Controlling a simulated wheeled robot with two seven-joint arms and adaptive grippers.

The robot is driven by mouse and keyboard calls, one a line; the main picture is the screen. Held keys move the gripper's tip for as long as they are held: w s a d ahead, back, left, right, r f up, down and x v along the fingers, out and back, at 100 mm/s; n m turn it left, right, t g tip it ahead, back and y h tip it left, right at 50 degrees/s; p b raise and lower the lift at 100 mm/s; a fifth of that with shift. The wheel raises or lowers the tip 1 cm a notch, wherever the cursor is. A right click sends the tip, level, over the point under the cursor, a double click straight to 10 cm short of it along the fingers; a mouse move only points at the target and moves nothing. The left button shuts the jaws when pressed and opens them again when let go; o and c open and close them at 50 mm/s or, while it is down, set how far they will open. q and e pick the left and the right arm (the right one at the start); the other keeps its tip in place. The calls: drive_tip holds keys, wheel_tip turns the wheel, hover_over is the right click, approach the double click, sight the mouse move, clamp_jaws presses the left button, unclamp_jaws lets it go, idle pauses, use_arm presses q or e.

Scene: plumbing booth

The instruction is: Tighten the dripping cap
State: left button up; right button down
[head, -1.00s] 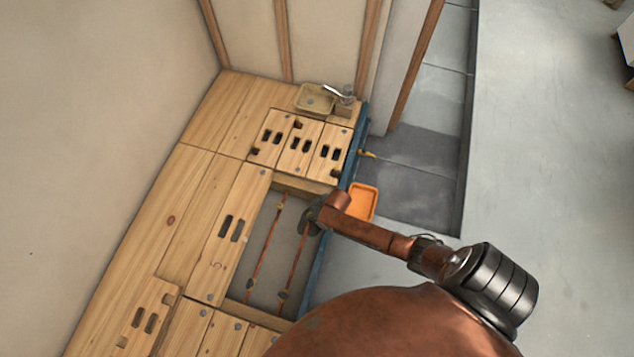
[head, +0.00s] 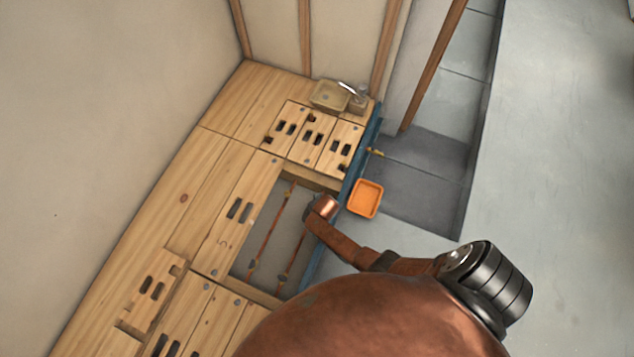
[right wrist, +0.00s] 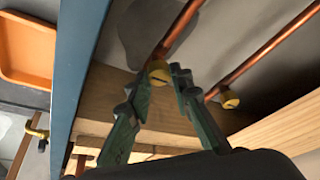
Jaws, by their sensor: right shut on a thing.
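Two copper pipes run side by side in an open floor recess (head: 262,262); the left one (head: 272,225) shows in the head view. In the right wrist view each pipe ends in a yellow brass cap. My right gripper (right wrist: 156,82) has its dark green fingers on either side of one cap (right wrist: 158,72), the one nearer the blue edge, and is shut on it. The other cap (right wrist: 229,100) stands free to the right. A darker patch (right wrist: 170,35) lies under the held cap's pipe. In the head view my right arm hides this gripper. My left gripper is out of view.
A blue beam (head: 358,165) borders the recess. Beyond it lie an orange tray (head: 365,212) and a small brass fitting (head: 375,152). Wooden floor panels (head: 200,190) surround the recess. A tan tray (head: 328,96) sits at the back. Grey floor is clear at right.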

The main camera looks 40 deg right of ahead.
idle(0.5)
drive_tip(key=c, duration=1.7)
unclamp_jaws()
drive_tip(key=shift+c, duration=0.2)
drive_tip(key=shift+r, duration=0.1)
drive_tip(key=v, duration=1.1)
drive_tip(key=shift+s+a+r, duration=0.2)
drive_tip(key=shift+r, duration=0.15)
